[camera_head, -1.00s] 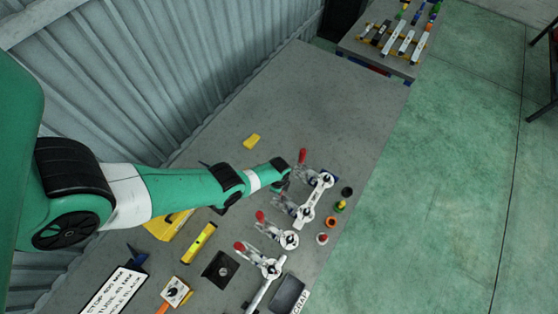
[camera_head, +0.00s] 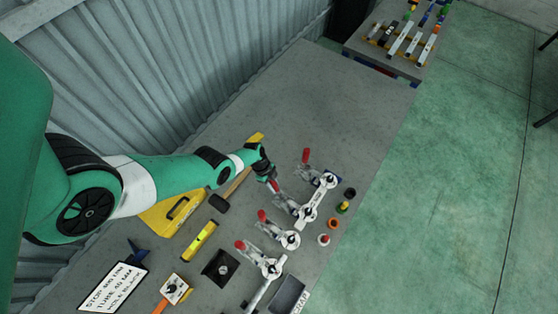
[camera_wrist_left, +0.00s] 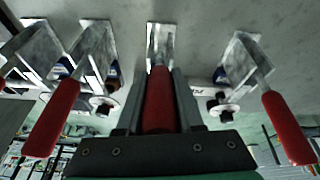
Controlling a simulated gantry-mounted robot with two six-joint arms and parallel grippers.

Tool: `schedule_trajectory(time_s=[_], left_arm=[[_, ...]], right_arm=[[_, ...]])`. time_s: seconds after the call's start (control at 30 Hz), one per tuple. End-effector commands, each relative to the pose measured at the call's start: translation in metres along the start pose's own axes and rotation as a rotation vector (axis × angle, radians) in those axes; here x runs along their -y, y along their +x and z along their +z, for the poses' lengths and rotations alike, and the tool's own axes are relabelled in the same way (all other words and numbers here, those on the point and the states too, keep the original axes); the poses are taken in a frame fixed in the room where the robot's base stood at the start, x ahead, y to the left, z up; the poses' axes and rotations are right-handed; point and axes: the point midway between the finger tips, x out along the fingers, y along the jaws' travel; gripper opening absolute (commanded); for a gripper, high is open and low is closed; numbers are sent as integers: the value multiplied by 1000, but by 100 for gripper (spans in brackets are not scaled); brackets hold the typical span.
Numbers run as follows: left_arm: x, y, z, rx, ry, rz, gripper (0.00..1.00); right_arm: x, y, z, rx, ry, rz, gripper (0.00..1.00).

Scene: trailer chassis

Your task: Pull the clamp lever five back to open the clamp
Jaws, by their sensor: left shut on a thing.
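My left gripper (camera_head: 268,180) is shut on the red-handled lever (camera_head: 273,187) of a metal toggle clamp (camera_head: 287,203) on the grey bench. In the left wrist view the red lever handle (camera_wrist_left: 158,100) lies between the two dark fingers, with its metal arm (camera_wrist_left: 160,45) beyond. Other clamps have red levers too: one lever (camera_head: 306,157) is farther back, and two levers (camera_head: 262,216) (camera_head: 240,246) are nearer. The clamp's pad and its contact are too small to tell. My right gripper is not in view.
A hammer (camera_head: 220,203), a yellow case (camera_head: 172,212) and a yellow level (camera_head: 199,240) lie to the left. A corrugated wall (camera_head: 170,80) stands at the left.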

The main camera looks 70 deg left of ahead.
Motion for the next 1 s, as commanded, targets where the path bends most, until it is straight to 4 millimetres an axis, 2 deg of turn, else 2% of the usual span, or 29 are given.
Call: schedule_trajectory(time_s=[0.03,0.2,0.57,0.6,0.73,0.77,1.0], left_arm=[[1,6,8,-37,-10,10,0],[1,4,14,-117,0,23,0],[2,1,14,-137,5,21,0],[2,1,14,-137,5,21,37],[2,1,14,-136,5,21,61],[2,1,14,-136,5,21,66],[2,1,14,-135,5,21,66]], right_arm=[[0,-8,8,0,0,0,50],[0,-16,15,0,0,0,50],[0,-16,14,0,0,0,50],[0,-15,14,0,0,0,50],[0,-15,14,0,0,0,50],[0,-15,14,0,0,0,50],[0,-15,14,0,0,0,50]])
